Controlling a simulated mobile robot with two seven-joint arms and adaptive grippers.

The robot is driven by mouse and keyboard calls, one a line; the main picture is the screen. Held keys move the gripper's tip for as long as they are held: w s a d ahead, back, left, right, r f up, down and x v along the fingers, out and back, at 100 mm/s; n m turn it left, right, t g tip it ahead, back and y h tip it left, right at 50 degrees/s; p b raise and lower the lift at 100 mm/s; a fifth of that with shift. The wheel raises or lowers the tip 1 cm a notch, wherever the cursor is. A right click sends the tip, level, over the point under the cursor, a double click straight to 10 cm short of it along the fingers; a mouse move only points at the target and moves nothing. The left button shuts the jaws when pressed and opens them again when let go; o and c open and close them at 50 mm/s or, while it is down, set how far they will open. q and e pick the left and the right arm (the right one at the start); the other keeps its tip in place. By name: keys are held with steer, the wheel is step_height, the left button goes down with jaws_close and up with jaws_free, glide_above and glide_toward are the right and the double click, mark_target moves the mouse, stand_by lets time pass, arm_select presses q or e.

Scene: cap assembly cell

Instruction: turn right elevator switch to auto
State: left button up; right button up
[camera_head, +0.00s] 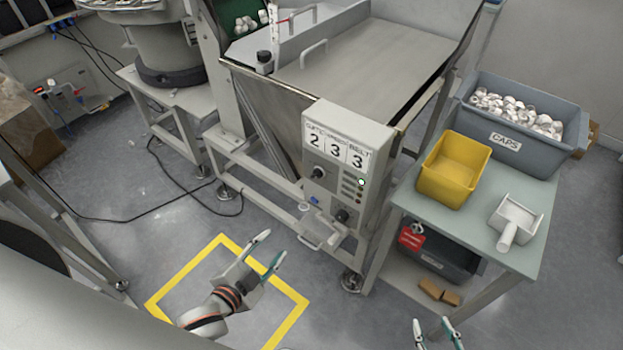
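The control box (338,165) hangs on the front of the metal hopper and shows the numbers 2, 3 and 3 on its face. A dark rotary knob (318,172) sits at its left, and another dark knob (342,215) sits lower right. Their labels and settings are too small to read, so I cannot tell which is the elevator switch. My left gripper (271,247) is open and empty, below and left of the box, apart from it. My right gripper (432,322) is open and empty at the bottom edge, well below the box.
A green-grey table (540,190) right of the box holds a yellow bin (454,170), a grey bin of caps (520,158) and a white scoop (515,222). The hopper's metal legs and a small tray (318,236) are below the box. Yellow tape (165,292) marks the floor.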

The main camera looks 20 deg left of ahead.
mark_target(314, 177)
arm_select(q)
steer(key=w+d+r+m+t+h, duration=0.1)
steer(key=w+d+r+m, duration=0.1)
steer(key=w+m, duration=0.3)
steer(key=w+d+r+m+t+h, duration=0.1)
steer(key=w+d+r+m, duration=0.1)
steer(key=w+r+m, duration=0.3)
steer(key=w+d+r+m+t+h, duration=0.1)
steer(key=w+r+m, duration=0.3)
steer(key=m, duration=0.7)
steer(key=shift+w+d+r+h, duration=0.1)
steer(key=shift+w+d+h, duration=0.15)
steer(key=shift+w, duration=0.25)
steer(key=shift+w+d+h, duration=0.15)
steer(key=shift+w+h, duration=0.2)
steer(key=shift+w, duration=0.1)
jaws_close()
